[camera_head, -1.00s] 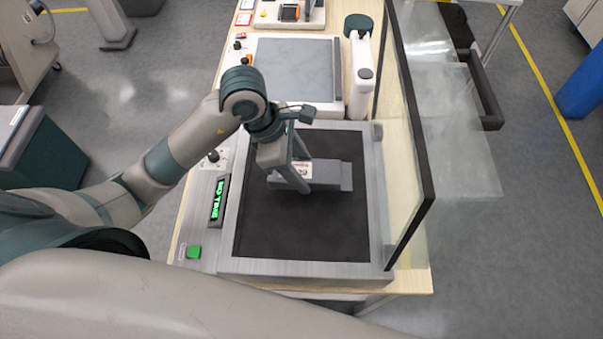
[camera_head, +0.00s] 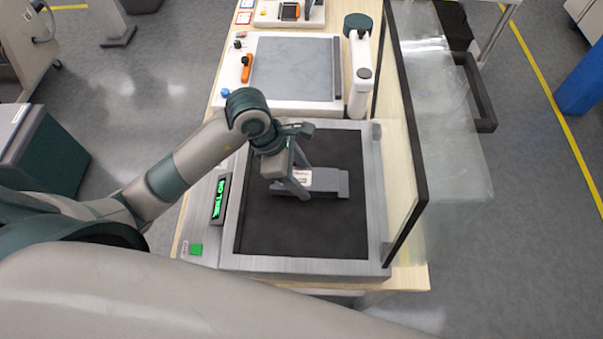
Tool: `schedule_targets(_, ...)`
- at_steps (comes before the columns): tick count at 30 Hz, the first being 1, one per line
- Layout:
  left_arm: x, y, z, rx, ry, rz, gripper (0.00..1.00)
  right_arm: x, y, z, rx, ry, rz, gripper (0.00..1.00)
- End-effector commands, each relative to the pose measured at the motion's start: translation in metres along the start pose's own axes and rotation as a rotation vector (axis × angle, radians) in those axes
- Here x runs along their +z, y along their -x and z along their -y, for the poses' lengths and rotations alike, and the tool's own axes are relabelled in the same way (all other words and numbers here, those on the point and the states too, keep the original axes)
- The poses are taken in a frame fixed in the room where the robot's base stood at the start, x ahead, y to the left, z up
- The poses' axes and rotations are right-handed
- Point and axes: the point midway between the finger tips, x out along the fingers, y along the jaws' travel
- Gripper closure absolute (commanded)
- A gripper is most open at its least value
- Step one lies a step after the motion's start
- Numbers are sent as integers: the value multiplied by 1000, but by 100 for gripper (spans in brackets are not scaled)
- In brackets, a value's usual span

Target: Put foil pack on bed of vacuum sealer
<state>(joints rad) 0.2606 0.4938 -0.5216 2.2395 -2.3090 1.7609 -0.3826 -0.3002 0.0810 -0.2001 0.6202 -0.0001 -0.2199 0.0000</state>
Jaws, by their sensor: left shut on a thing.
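The vacuum sealer has a grey metal frame (camera_head: 300,265) around a dark bed (camera_head: 300,230), with its clear lid (camera_head: 402,150) standing open at the right. The foil pack (camera_head: 335,183) is a flat grey pack with a white and red label, lying level over the upper middle of the bed. My left gripper (camera_head: 303,187) reaches in from the left and is shut on the label end of the pack. I cannot tell whether the pack touches the bed. My right gripper is not in view.
A green display (camera_head: 220,198) and green button (camera_head: 195,249) sit on the sealer's left panel. Behind it are a grey-topped device (camera_head: 292,70) and a white bottle (camera_head: 360,85). The lid's dark-edged pane rises along the right side. The front of the bed is clear.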

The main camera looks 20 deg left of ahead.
Motion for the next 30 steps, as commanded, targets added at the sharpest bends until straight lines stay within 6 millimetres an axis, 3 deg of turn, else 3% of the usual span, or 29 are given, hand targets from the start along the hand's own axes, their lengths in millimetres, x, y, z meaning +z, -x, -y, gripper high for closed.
schedule_targets(6, -2, -3, 0, 1, 0, 0, 77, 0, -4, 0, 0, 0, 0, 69)
schedule_targets(7, -2, -3, 0, 0, 0, 0, 46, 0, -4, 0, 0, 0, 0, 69)
schedule_targets(9, -1, -2, 0, 0, 0, 0, 30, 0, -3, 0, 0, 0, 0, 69)
schedule_targets(24, 0, 2, 0, 1, 0, 0, 30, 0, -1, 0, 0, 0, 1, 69)
schedule_targets(30, -1, 24, -1, 5, -3, 0, 30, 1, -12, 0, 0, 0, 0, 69)
